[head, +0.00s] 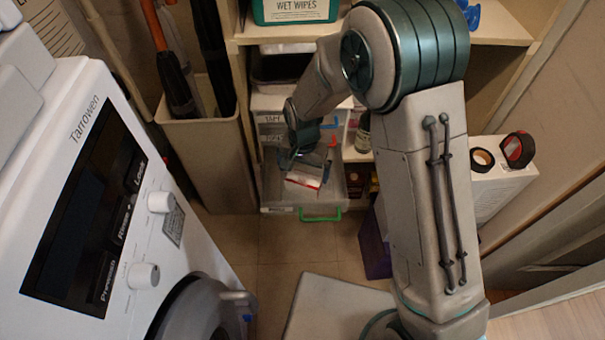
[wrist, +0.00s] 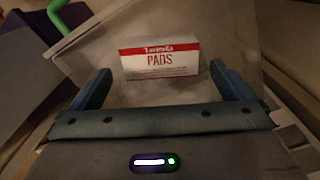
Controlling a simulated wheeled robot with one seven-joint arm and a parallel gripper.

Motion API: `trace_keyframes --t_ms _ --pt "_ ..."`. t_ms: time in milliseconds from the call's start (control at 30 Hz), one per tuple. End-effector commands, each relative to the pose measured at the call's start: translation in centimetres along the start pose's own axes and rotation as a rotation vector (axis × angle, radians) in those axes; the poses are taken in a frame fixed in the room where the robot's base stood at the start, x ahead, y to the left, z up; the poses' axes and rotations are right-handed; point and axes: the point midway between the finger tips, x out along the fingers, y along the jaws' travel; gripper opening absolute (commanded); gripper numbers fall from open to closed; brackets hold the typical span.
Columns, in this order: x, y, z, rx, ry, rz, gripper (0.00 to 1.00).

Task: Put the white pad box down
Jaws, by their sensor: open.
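The white pad box (wrist: 160,60), with a red band and the word PADS, lies in a clear open drawer (head: 273,190) with a green handle (head: 320,214). The box (head: 304,179) also shows in the head view, just below my gripper. My gripper (wrist: 162,88) is open, with one blue finger on each side of the wrist view. The box is beyond and between the fingertips, and I see a gap on both sides of it. My arm partly hides the drawer in the head view.
A white washing machine (head: 110,190) stands at the left. A beige bin (head: 207,150) with long handles is behind it. A white box with tape rolls (head: 482,159) is at the right. A purple box (head: 374,245) is on the floor.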

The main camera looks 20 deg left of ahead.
Motion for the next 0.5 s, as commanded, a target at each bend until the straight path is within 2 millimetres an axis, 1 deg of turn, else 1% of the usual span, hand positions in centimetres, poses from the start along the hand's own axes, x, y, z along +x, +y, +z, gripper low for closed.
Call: trace_keyframes --t_ms 33,200,333,500 --pt "-1.7 -0.1 -0.1 0.000 0.003 -0.003 1.00" --pt "-5.0 0.0 0.0 0.000 0.002 -0.002 1.00" --pt "-6.6 0.0 0.0 0.000 0.001 -0.001 1.00" --pt "-7.3 0.0 0.0 0.000 0.000 0.000 1.00"
